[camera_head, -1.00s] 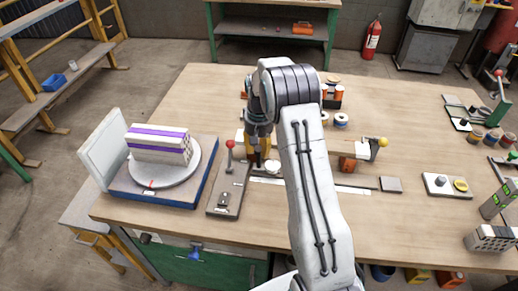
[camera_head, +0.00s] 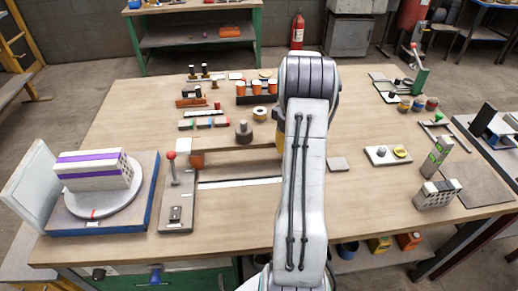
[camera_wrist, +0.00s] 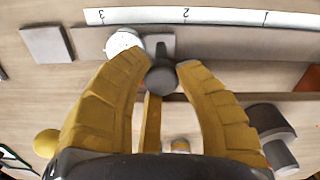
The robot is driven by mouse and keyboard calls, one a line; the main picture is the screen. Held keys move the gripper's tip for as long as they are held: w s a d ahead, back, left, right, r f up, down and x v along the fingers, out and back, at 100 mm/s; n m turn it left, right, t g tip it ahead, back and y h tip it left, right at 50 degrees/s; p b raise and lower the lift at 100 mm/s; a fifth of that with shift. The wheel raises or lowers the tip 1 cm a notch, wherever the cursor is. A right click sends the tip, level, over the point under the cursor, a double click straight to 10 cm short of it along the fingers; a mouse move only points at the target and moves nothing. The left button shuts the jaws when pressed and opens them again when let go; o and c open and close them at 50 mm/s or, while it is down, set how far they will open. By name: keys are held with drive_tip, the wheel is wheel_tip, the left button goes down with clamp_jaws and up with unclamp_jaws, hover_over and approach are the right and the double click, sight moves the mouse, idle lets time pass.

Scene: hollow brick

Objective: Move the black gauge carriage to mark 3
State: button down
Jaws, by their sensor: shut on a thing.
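The dark gauge carriage (camera_wrist: 162,78) shows its round knob between the yellow fingers of my gripper (camera_wrist: 159,63) in the wrist view. My gripper is shut on it. The white scale (camera_wrist: 215,18) lies along the top of the wrist view, upside down, with marks 3, 2 and 1 from left to right. The knob and dial are between marks 2 and 3, the dial nearer 3.
A grey square (camera_wrist: 48,44) lies beyond mark 3. A red-knobbed lever (camera_head: 172,170) and a turntable with a brick (camera_head: 95,172) stand left of the scale.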

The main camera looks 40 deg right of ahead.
drive_tip(key=s+d, duration=0.1)
drive_tip(key=d, duration=0.1)
drive_tip(key=s+d, duration=0.2)
drive_tip(key=s+d+p, duration=0.1)
drive_tip(key=s+d, duration=0.1)
drive_tip(key=shift+s+d+f, duration=0.15)
drive_tip(key=shift+d+f, duration=0.1)
drive_tip(key=shift+d, duration=0.15)
drive_tip(key=c, duration=1.3)
unclamp_jaws()
drive_tip(key=shift+o, duration=1.4)
drive_tip(key=shift+s+d+r, duration=0.1)
drive_tip(key=shift+s+d, duration=0.1)
drive_tip(key=shift+o, duration=0.7)
drive_tip(key=shift+w+r, duration=0.1)
drive_tip(key=shift+w, duration=0.1)
wheel_tip(320, 180, up, 12)
